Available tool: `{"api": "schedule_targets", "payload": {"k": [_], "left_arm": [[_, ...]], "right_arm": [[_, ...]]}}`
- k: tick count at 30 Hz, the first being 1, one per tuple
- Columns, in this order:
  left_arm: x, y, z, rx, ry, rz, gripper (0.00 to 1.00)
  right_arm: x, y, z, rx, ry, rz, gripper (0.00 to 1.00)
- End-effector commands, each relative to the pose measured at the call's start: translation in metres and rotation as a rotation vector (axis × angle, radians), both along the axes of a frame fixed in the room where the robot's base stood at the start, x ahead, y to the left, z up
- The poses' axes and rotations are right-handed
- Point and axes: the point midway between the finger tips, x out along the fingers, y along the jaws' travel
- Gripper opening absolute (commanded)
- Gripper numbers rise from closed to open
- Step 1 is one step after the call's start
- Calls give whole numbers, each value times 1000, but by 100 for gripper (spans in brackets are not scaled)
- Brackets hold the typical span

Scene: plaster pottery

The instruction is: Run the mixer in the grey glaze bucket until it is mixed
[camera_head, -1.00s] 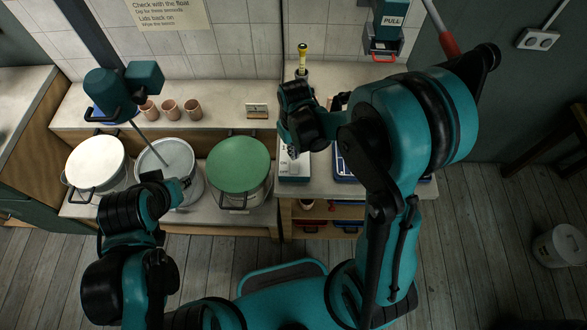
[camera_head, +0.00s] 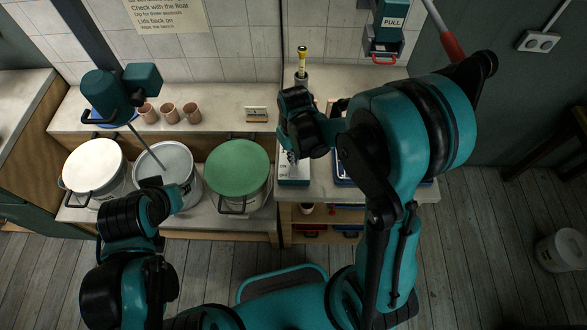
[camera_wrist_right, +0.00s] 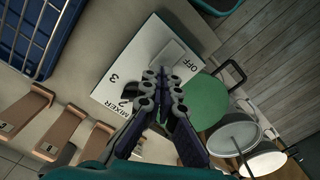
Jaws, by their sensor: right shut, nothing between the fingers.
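The open grey glaze bucket (camera_head: 178,158) stands between two lidded buckets; it also shows in the right wrist view (camera_wrist_right: 234,138). The mixer (camera_head: 122,90) hangs above it, its slanted shaft reaching into the grey glaze. The white mixer control box (camera_head: 294,177) has a switch plate near "OFF" in the right wrist view (camera_wrist_right: 112,78); a dark knob beside "MIXER" is partly hidden. My right gripper (camera_head: 291,155) is shut and empty over this box; its fingertips (camera_wrist_right: 163,76) overlap the switch plate, contact unclear. My left gripper (camera_head: 186,188) is at the bucket's front right rim, its jaws unclear.
A white-lidded bucket (camera_head: 95,158) stands left and a green-lidded one (camera_head: 238,163) right. Several terracotta cups (camera_head: 168,112) line the shelf behind. A blue wire tray (camera_head: 343,172) lies right of the control box. A yellow-topped tool (camera_head: 302,58) stands behind my right gripper.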

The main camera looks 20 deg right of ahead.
Motion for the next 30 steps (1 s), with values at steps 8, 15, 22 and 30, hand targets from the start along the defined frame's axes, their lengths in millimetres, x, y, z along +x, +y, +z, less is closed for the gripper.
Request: {"api": "schedule_targets", "payload": {"k": [8,15,22,30], "left_arm": [[0,0,0,0,0,0,29],[0,0,0,0,0,0,29],[0,0,-2,0,0,0,29],[0,0,-6,0,0,0,29]], "right_arm": [[0,0,0,0,0,0,0],[0,0,0,0,0,0,0],[0,0,-2,0,0,0,0],[0,0,-7,0,0,0,0]]}}
